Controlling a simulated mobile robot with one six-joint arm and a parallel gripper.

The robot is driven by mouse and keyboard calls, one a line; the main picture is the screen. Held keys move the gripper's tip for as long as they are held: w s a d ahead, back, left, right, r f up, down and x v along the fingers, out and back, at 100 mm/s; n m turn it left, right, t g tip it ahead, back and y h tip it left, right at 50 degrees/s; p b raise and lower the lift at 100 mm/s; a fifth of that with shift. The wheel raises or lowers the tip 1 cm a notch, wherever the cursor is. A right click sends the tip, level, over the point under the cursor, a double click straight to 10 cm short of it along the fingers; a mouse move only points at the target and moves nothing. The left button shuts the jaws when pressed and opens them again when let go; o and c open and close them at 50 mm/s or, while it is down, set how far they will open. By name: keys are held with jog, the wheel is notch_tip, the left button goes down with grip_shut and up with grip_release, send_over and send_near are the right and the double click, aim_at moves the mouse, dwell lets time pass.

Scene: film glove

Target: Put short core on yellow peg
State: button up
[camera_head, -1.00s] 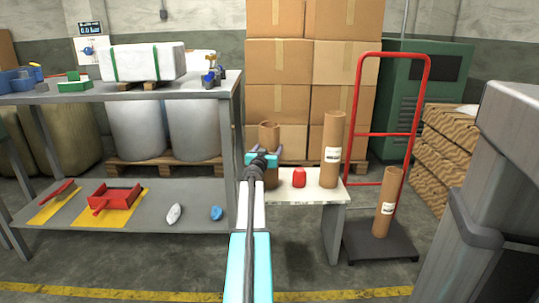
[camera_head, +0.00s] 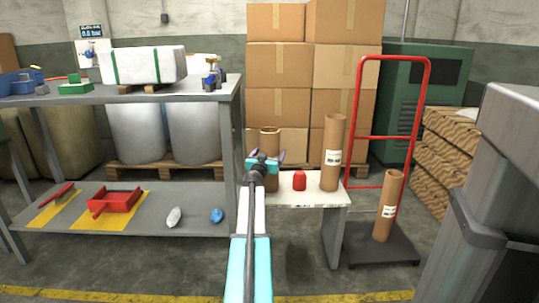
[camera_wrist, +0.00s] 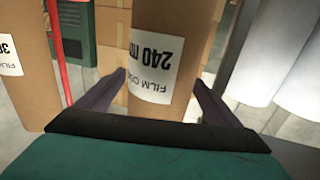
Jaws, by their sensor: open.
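A brown cardboard core (camera_head: 270,138) stands upright on the white table (camera_head: 312,198), partly hidden behind my gripper. In the wrist view this core (camera_wrist: 172,28) bears a label reading 240 mm, upside down. My gripper (camera_head: 265,155) is open, with its two dark fingers one on either side of the core in the wrist view (camera_wrist: 160,88). I cannot tell whether they touch it. A taller core (camera_head: 333,150) stands to the right on the table, and another core (camera_head: 386,208) stands on the trolley. I see no yellow peg.
A red can-like object (camera_head: 299,181) stands between the two cores on the table. A red-framed trolley (camera_head: 360,120) is right of the table. A grey shelf rack (camera_head: 150,195) is close on the left. Stacked cartons (camera_head: 310,60) fill the back.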

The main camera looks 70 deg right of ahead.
jog(key=shift+r, duration=0.1)
jog(key=shift+a, duration=0.1)
jog(key=shift+s+a+r+p, duration=0.15)
jog(key=shift+a+p, duration=0.3)
jog(key=shift+a, duration=0.45)
jog(key=s+a+p, duration=0.1)
jog(key=a+p, duration=0.2)
jog(key=a, duration=0.7)
jog(key=shift+s, duration=0.1)
dwell(0.5)
